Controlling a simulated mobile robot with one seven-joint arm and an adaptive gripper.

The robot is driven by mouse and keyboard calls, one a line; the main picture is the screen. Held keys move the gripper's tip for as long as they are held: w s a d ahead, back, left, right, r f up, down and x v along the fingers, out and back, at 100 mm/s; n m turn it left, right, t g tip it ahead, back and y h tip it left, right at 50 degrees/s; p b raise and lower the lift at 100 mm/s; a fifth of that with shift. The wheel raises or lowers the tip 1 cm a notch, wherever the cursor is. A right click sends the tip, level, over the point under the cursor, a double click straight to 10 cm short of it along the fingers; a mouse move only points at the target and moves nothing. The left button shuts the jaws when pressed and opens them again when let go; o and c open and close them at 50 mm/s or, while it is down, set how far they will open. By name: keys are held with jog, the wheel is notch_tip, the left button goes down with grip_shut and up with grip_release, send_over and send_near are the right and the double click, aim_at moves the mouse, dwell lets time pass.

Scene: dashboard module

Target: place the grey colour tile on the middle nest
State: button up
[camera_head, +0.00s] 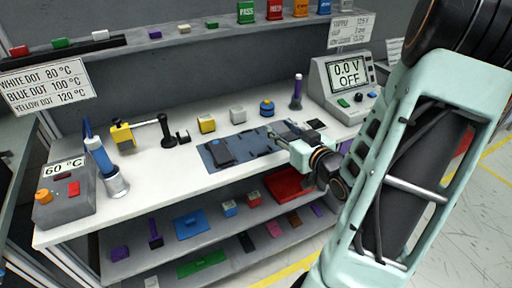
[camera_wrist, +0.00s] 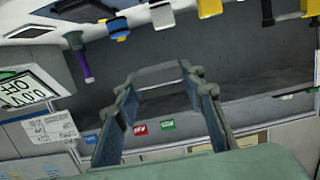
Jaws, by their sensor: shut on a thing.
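My gripper (camera_head: 284,132) is over the worktop at the right end of the dark blue panel (camera_head: 208,158). In the wrist view its two blue-padded fingers (camera_wrist: 158,85) are apart, with a thin grey piece spanning their tips. This looks like the grey colour tile (camera_wrist: 157,68), seen nearly edge-on. The gripper is shut on it. In the head view the tile is too small to tell from the fingers. The panel carries a dark raised block (camera_head: 222,153) on its left and darker patches right of it. I cannot tell which patch is the middle nest.
Behind the panel stand a yellow cube (camera_head: 207,124), a grey cube (camera_head: 237,115), a blue-and-yellow part (camera_head: 267,108) and a purple-handled tool (camera_head: 296,93). A meter (camera_head: 343,85) stands at the back right. A small dark-topped piece (camera_head: 316,124) is close right of my gripper.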

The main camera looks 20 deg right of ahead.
jog(key=w+a+f, duration=0.2)
jog(key=w+f, duration=0.1)
jog(key=w, duration=0.3)
send_over(256, 145)
jog(key=f, duration=0.5)
jog(key=shift+s+f, duration=0.1)
jog(key=shift+s, duration=0.25)
jog(key=shift+w+f, duration=0.25)
jog(key=shift+f, duration=1.6)
jog(key=shift+b, duration=0.3)
jog(key=shift+f, duration=0.2)
jog(key=o, duration=1.1)
jog(key=shift+o, duration=0.2)
